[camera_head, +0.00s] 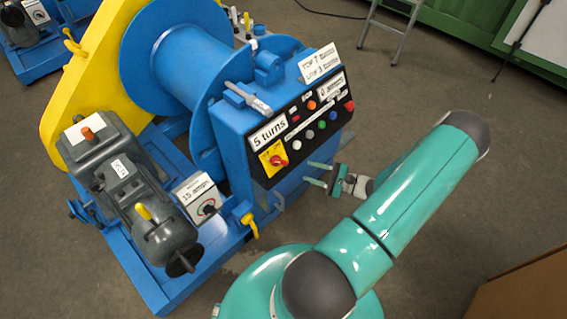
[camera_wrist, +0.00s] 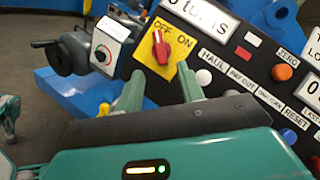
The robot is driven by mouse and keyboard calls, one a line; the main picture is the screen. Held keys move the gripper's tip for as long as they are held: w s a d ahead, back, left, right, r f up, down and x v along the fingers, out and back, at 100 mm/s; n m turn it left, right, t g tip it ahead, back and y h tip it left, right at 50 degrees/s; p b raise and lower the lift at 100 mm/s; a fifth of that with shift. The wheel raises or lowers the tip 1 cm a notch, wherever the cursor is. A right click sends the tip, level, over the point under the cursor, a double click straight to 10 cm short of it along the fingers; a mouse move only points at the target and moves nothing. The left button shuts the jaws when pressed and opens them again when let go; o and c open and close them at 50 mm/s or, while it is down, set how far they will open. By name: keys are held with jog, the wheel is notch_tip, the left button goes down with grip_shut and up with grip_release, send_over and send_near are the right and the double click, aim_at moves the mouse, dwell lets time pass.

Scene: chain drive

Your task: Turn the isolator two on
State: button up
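A red rotary switch (camera_head: 278,160) sits on a yellow plate (camera_head: 266,158) at the lower left of the black control panel. In the wrist view the red switch (camera_wrist: 161,47) is near the top centre, and its yellow plate reads OFF and ON. Its handle appears to point up toward the OFF word. I see no number two on it. My gripper (camera_head: 318,174) is open and empty, to the right of the switch and apart from it. In the wrist view my gripper's two green fingers (camera_wrist: 160,88) are spread, below the switch in the picture.
The black panel (camera_head: 307,131) carries several coloured buttons right of the switch and a "5 turns" display (camera_head: 268,133) above. A grey dial box (camera_head: 202,199) stands left. A yellow lever (camera_head: 249,224) is below. Open floor lies right of the blue cabinet.

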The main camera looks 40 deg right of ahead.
aim_at(282, 163)
jog(key=x, duration=1)
jog(key=shift+w+a, duration=0.2)
jog(key=shift+w, duration=0.15)
grip_shut()
